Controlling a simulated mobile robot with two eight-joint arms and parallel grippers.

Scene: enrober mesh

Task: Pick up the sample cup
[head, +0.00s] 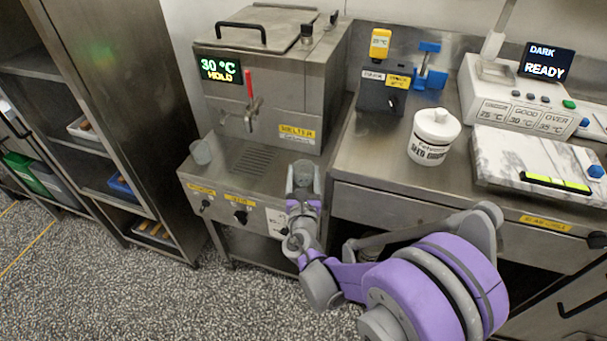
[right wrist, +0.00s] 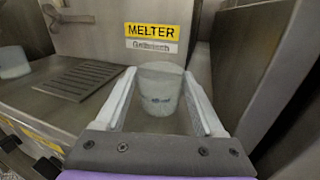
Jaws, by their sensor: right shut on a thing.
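The sample cup (right wrist: 160,92) is a small pale grey, translucent-looking cup with small dark print too blurred to read. In the right wrist view it stands upright between the two pale fingers of my right gripper (right wrist: 162,104), which are shut on it. In the head view my right gripper (head: 303,178) is at the right front of the melter's steel ledge, with the cup's grey rim showing between its fingers. Whether the cup's base touches the ledge is hidden. My left gripper is in neither view.
The melter (head: 270,90), with a red-handled tap (head: 250,95), stands behind. Another pale cup (head: 201,152) sits at the ledge's left end. A white lidded tub (head: 434,137) stands on the right counter (head: 385,165), whose steel side is close to my right gripper.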

